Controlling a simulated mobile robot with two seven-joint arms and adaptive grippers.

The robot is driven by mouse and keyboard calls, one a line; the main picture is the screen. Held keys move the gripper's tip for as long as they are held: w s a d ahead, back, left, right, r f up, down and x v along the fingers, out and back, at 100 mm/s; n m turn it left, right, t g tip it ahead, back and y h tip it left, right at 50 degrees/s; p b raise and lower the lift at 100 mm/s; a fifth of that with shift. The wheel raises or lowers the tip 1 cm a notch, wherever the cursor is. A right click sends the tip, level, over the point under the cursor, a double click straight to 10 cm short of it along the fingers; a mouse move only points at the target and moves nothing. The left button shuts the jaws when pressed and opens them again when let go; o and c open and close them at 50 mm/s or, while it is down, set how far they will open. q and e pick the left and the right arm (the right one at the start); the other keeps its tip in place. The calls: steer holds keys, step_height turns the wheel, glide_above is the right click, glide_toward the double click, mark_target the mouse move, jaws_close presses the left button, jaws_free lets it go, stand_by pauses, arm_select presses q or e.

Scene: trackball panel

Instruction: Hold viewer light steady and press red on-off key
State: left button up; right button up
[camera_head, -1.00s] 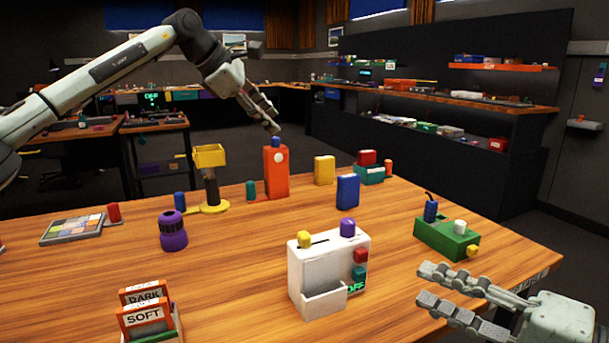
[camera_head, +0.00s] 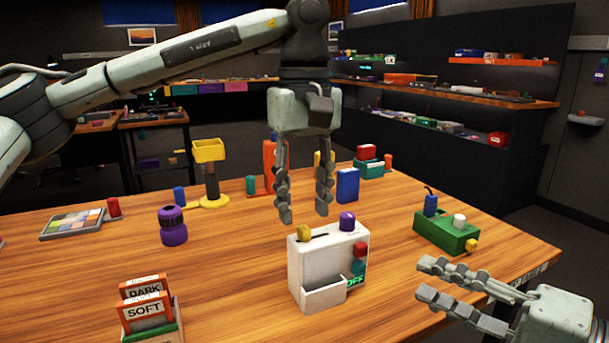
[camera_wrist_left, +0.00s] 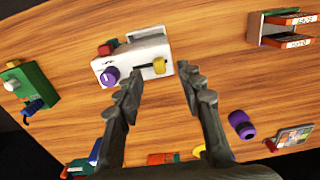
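The viewer light is most likely the white box (camera_head: 316,262), upright on the table, with a yellow knob (camera_head: 304,231) and a purple knob (camera_head: 347,221) on top. Its red key (camera_head: 360,251) is on the right side, above a teal key and a green "OFF" readout (camera_head: 355,281). The white box also shows in the left wrist view (camera_wrist_left: 142,52). My left gripper (camera_head: 304,216) is open and empty, pointing down above and just behind the box. My right gripper (camera_head: 428,280) is open and empty to the right of the box, apart from it.
A green box (camera_head: 446,236) stands right of the white box. A purple cylinder (camera_head: 173,228) and a card holder (camera_head: 150,318) are to the left. Behind are a yellow lamp-like stand (camera_head: 211,178) and a blue block (camera_head: 347,185). Bare wood surrounds the white box.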

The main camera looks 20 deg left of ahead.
mark_target(304, 227)
arm_select(q)
steer(key=shift+f, duration=1.75)
jaws_close()
arm_select(e)
jaws_close()
